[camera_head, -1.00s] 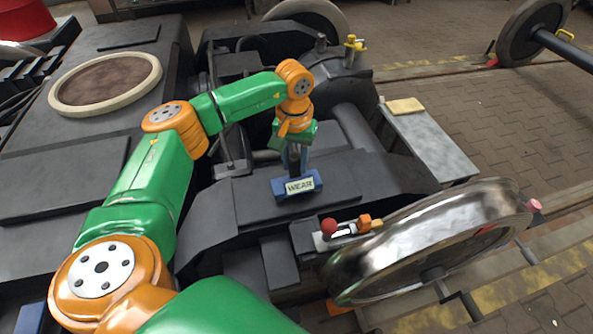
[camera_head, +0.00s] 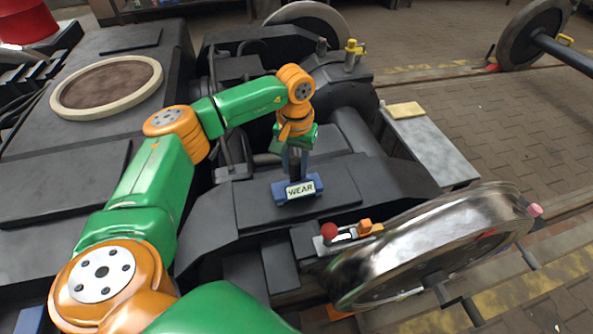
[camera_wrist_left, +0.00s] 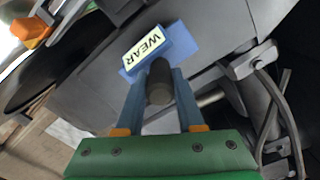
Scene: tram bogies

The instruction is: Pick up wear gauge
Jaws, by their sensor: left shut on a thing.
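The wear gauge (camera_head: 298,190) is a blue block with a white label reading "WEAR" and a dark upright grip. It stands on the dark flat top of the bogie frame (camera_head: 345,197); I cannot tell whether it touches the surface. My left gripper (camera_head: 296,164) comes down over it from above. In the left wrist view, the fingers of my left gripper (camera_wrist_left: 160,88) are shut on the dark round grip, and the labelled block of the gauge (camera_wrist_left: 150,50) lies beyond the fingertips. My right gripper is not in view.
A shiny wheel (camera_head: 430,245) stands at the right front. Beside it sits a small device with a red knob (camera_head: 329,231) and an orange block. A grey bench (camera_head: 432,145) with a yellow pad is at the right. A round ringed plate (camera_head: 106,84) lies at the left.

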